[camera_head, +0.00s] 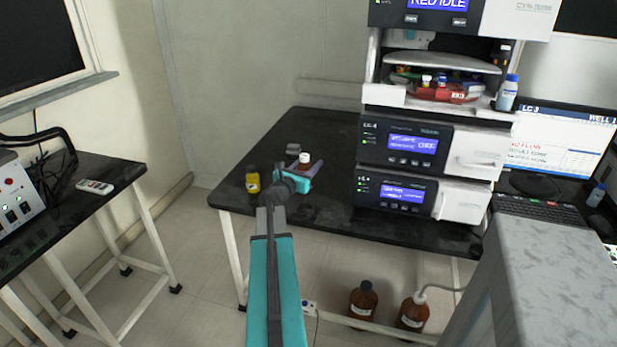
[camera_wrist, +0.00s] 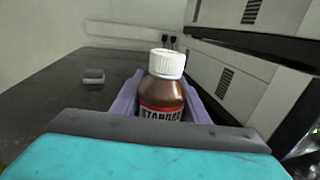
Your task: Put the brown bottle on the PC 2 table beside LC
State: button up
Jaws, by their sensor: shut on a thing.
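The brown bottle (camera_wrist: 164,92) has a white cap and a label with partly hidden lettering. In the wrist view it stands upright between the purple fingers of my gripper (camera_wrist: 160,105), which are shut on it. In the head view the bottle (camera_head: 304,161) shows at the end of my teal arm, over the left part of the black table (camera_head: 330,135) that bears the LC stack (camera_head: 408,145). The bottle is left of the stack and apart from it. Its base is hidden, so I cannot tell whether it touches the table top.
A small grey object (camera_wrist: 93,76) lies behind and left of the gripper. The table is bare toward the back. A monitor (camera_head: 560,150) and keyboard (camera_head: 540,210) stand right of the stack. Brown bottles (camera_head: 362,300) stand on the floor.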

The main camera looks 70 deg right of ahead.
jog(key=shift+f, duration=1.1)
jog(key=shift+f, duration=1.85)
jog(key=shift+f, duration=0.1)
jog(key=o, duration=1.2)
jog(key=shift+c, duration=0.2)
jog(key=a, duration=0.3)
jog(key=w+a+b, duration=0.1)
jog(key=a, duration=0.7)
jog(key=shift+w, duration=0.4)
jog(key=shift+w+a, duration=0.1)
jog(key=shift+a, duration=0.35)
